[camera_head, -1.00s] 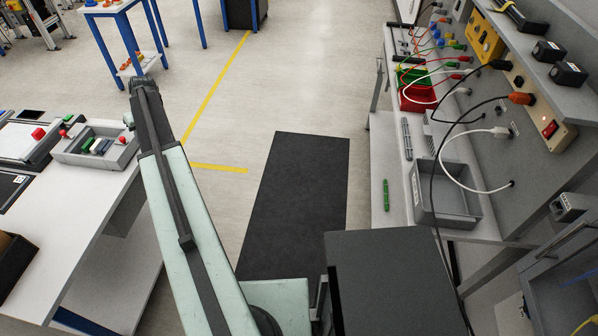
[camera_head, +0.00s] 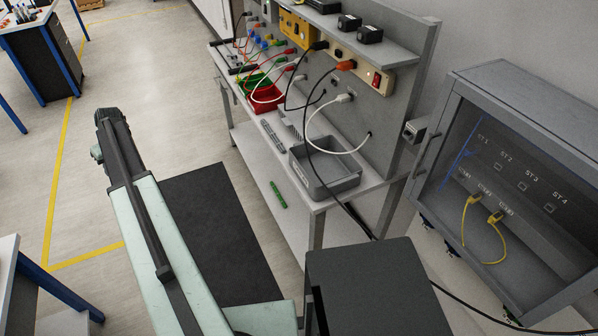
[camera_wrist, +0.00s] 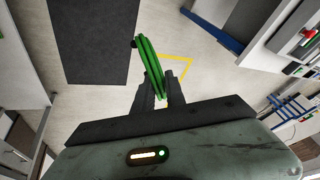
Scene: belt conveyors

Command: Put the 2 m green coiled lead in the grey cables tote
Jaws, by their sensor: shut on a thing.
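My gripper (camera_wrist: 161,88) is shut on the green coiled lead (camera_wrist: 149,66), which stands out between the two dark fingers in the wrist view, over open floor. An empty-looking grey tote (camera_head: 338,186) with a small label sits at the near end of the grey bench, right of my arm and well apart from the gripper. I cannot read its label.
Red (camera_head: 265,98) and green bins stand farther along the bench (camera_head: 375,188), below hanging leads. A black and a white cable pass over the tote. A green strip (camera_head: 278,195) lies on the lower shelf. A grey cabinet (camera_head: 520,190) stands right. A black mat (camera_head: 205,230) covers clear floor.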

